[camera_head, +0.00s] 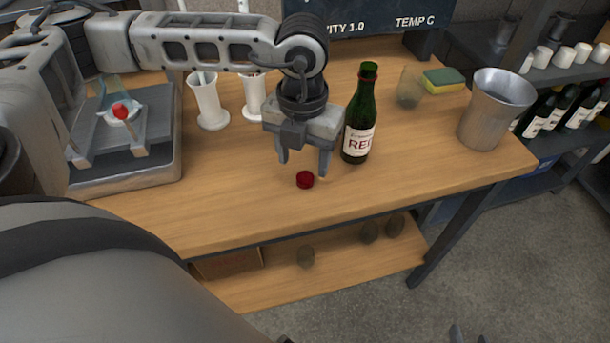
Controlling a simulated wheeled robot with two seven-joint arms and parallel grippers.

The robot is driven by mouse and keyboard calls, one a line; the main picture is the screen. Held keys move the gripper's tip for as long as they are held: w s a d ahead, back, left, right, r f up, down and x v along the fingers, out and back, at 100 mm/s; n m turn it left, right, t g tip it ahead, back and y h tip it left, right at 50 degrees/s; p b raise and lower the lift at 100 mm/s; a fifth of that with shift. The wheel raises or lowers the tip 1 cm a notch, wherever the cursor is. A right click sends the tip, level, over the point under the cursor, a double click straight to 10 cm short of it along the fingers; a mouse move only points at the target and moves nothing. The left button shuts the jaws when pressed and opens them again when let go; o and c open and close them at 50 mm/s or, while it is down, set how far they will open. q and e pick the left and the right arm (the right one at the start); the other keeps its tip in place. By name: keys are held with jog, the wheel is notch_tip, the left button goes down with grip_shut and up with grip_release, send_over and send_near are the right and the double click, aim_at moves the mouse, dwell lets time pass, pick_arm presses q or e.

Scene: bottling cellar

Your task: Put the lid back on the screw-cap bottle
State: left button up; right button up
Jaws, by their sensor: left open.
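The green glass bottle (359,118) stands upright on the wooden bench, with a white label and no lid on its mouth. The dark red lid (305,179) lies on the bench to the left of the bottle, near the front edge. My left gripper (303,170) points down with its fingers apart. Its fingertips are just above and behind the lid in the picture, with nothing between them. The gripper body is close to the bottle's left side; I cannot tell whether they touch. Only dark tips of my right gripper (467,334) show at the bottom edge, away from the bench.
A metal bucket (489,115) stands at the bench's right end. A sponge (444,80) and a small glass (409,88) are behind the bottle. White cylinders (209,103) stand at the back left, beside a grey device (161,170). The front right bench top is clear.

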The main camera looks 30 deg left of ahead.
aim_at(305, 177)
pick_arm(q)
jog(key=f, duration=0.4)
jog(key=shift+w+f, duration=0.1)
jog(key=shift+w, duration=0.1)
jog(key=c, duration=1)
